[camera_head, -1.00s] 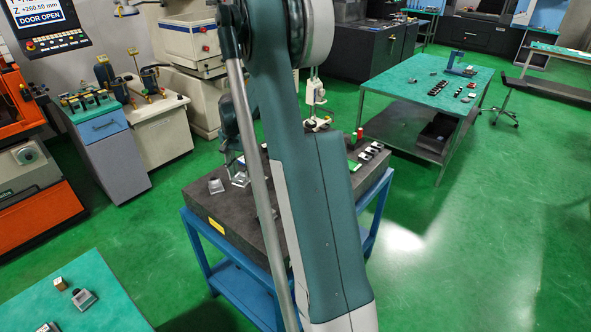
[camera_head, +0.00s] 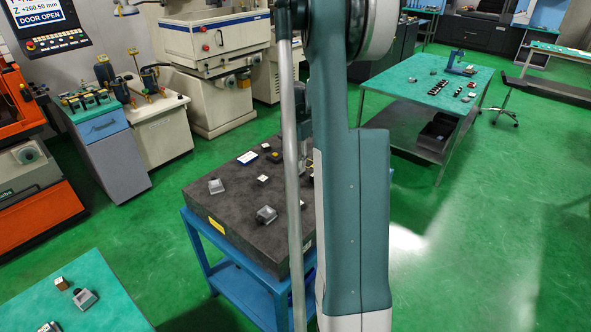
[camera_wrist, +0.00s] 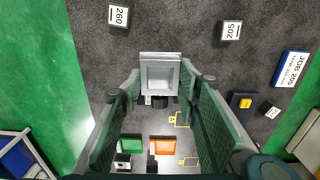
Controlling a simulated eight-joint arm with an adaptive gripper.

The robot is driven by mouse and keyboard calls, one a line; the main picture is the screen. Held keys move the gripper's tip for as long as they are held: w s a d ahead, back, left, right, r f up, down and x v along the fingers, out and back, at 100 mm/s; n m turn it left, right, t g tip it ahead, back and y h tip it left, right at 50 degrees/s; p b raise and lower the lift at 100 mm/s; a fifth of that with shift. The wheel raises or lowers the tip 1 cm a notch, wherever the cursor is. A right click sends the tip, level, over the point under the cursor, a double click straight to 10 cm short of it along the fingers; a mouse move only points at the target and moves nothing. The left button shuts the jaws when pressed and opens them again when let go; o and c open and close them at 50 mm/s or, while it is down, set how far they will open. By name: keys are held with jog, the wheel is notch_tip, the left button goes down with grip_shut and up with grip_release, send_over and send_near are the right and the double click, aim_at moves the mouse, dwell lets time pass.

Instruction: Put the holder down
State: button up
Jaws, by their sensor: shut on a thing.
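My gripper (camera_wrist: 160,88) is shut on a silver square holder (camera_wrist: 160,58) with a recessed face, seen between the fingertips in the wrist view. The dark granite table (camera_wrist: 85,65) lies below it; I cannot tell whether the holder touches it. In the head view my arm hides most of the gripper and the held holder. Two other holders stand on the granite table, one at the left (camera_head: 216,186) and one nearer the front (camera_head: 266,215).
Number tags 260 (camera_wrist: 119,16) and 205 (camera_wrist: 230,30) and a JOB 205 card (camera_wrist: 291,69) lie on the granite. A dark block with a yellow top (camera_wrist: 243,103) is at right. Green (camera_wrist: 130,141) and orange (camera_wrist: 162,145) pieces show between the fingers.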

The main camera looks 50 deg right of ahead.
dwell(0.4)
jog(key=shift+f, duration=3.1)
jog(key=shift+f, duration=0.15)
jog(key=shift+f, duration=1.7)
jog(key=shift+f, duration=0.2)
jog(key=o, duration=1)
jog(key=shift+r, duration=0.2)
notch_tip(320, 180, up, 12)
